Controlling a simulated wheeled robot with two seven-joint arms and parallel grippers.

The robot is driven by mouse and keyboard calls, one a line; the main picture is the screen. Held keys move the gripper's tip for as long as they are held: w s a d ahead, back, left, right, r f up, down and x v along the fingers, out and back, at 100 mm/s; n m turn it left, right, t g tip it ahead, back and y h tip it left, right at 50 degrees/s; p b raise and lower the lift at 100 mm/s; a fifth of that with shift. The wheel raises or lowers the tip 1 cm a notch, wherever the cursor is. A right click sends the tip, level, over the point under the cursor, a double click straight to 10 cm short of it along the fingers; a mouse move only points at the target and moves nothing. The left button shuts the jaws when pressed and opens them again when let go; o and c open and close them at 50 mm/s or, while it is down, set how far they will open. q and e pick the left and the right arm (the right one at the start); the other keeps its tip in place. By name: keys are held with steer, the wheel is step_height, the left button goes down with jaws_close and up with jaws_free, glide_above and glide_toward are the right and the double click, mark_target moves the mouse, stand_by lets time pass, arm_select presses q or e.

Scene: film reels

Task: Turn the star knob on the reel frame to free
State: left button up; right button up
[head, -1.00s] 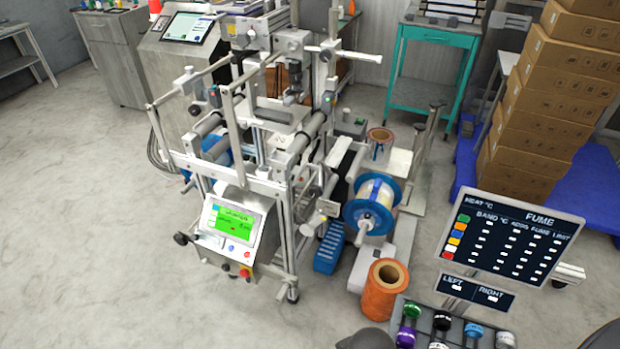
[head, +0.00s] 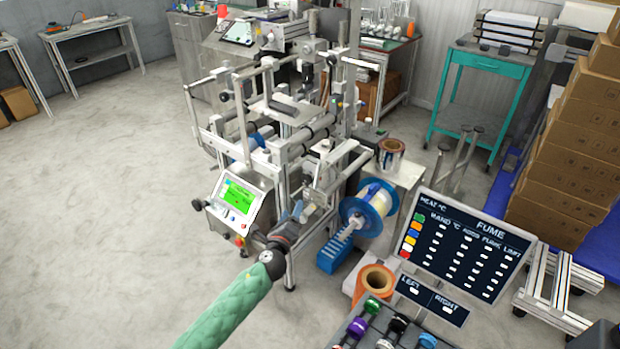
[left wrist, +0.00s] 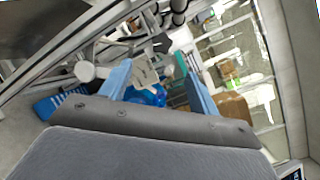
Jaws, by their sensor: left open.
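The reel frame is a tall metal machine (head: 285,140) with a blue-flanged reel (head: 378,212) on its right side. My left gripper (head: 307,210) is at the machine's lower front right, left of the reel. Its blue fingers stand apart with nothing gripped. In the left wrist view the open left gripper (left wrist: 158,78) has a pale lobed piece (left wrist: 145,74) showing between its fingers, apparently beyond them. It may be the star knob, but I cannot tell for sure. Its turned position is not readable. A blue flange (left wrist: 152,97) shows behind. My right gripper is not in view.
A control panel with a green screen (head: 237,194) is just left of my gripper. A blue step-like block (head: 333,256) and an orange roll (head: 376,281) stand below right. A fume sign (head: 465,243) is at the right. The floor at left is clear.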

mark_target(305, 181)
arm_select(q)
steer(key=w+m+g+h, duration=0.1)
steer(key=w+m+h, duration=0.1)
steer(key=m, duration=0.3)
steer(key=w+m+g+h, duration=0.1)
steer(key=w+m+h, duration=0.1)
steer(key=w+m, duration=0.2)
steer(key=w+d+r+m+g+h, duration=0.1)
steer(key=w+m+h, duration=0.1)
steer(key=m, duration=0.3)
steer(key=shift+w+m, duration=0.3)
steer(key=shift+w, duration=0.5)
steer(key=shift+w+a+m+g+h, duration=0.1)
steer(key=shift+w+m+g+h, duration=0.25)
steer(key=shift+w+m, duration=0.35)
steer(key=b+x, duration=0.1)
steer(key=x, duration=0.5)
steer(key=shift+w, duration=0.1)
steer(key=shift+w+d, duration=0.4)
steer(key=shift+d, duration=0.1)
steer(key=shift+c, duration=0.4)
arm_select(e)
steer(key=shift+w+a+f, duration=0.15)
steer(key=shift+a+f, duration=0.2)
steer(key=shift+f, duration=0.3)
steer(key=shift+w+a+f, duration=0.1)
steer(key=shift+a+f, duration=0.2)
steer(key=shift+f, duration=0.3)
